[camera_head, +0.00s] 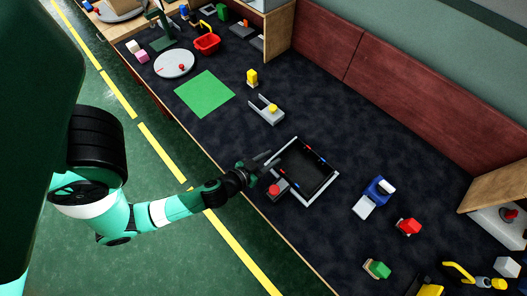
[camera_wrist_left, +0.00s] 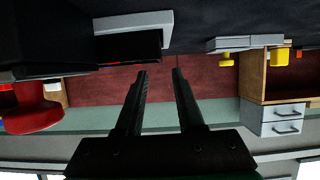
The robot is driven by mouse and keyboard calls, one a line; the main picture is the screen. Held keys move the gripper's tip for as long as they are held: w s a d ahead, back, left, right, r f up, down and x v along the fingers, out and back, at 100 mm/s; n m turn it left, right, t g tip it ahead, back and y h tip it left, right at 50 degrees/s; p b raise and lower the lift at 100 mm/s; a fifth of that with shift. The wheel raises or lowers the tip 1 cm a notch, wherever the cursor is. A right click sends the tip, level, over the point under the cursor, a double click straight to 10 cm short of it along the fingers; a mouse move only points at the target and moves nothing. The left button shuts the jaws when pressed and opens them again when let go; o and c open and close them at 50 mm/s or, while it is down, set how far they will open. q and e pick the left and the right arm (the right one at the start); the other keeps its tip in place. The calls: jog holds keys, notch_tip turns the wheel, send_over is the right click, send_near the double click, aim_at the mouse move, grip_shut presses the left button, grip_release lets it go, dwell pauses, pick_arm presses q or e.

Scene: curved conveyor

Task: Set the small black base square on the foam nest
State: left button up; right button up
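My left gripper (camera_head: 266,160) reaches in from the left over the conveyor side of the dark table, close to a black tray with a pale rim (camera_head: 322,190). In the left wrist view the two fingers of the left gripper (camera_wrist_left: 160,74) are apart with nothing between them. A small dark block with a red knob (camera_head: 274,189) sits at the tray's near left corner, just below the gripper; the red knob (camera_wrist_left: 35,117) also shows in the left wrist view. I cannot tell for sure which piece is the black base or the foam nest. My right gripper is not in view.
A green mat (camera_head: 205,93) lies at the upper left. A blue and white block (camera_head: 375,195) and a red block (camera_head: 408,226) stand right of the tray. Dark table surface between them is free.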

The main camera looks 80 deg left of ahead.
pick_arm(q)
jog(key=v, duration=0.3)
jog(key=shift+f, duration=0.1)
jog(key=shift+s+d+r+b, duration=0.2)
jog(key=shift+s+r+b, duration=0.1)
jog(key=w+d+r+t+h, duration=0.15)
jog(key=w+r+t, duration=0.25)
jog(key=w+r, duration=0.85)
jog(key=w+d+r+t, duration=0.3)
jog(key=w+r, duration=0.6)
jog(key=r, duration=0.7)
jog(key=s+d+r+m+t+h, duration=0.2)
jog(key=d+r+t, duration=0.1)
jog(key=r, duration=0.8)
jog(key=s+d+r+m+t+h, duration=0.2)
jog(key=d+r+m+t+h, duration=0.1)
jog(key=r, duration=0.8)
jog(key=s+d+r+m+t+h, duration=0.1)
jog(key=d+r+m+t+h, duration=0.1)
jog(key=r, duration=0.9)
jog(key=shift+s+d+r+m+t+h, duration=0.2)
jog(key=shift+s+d+m+t+h, duration=0.2)
jog(key=shift+d+t+h, duration=0.3)
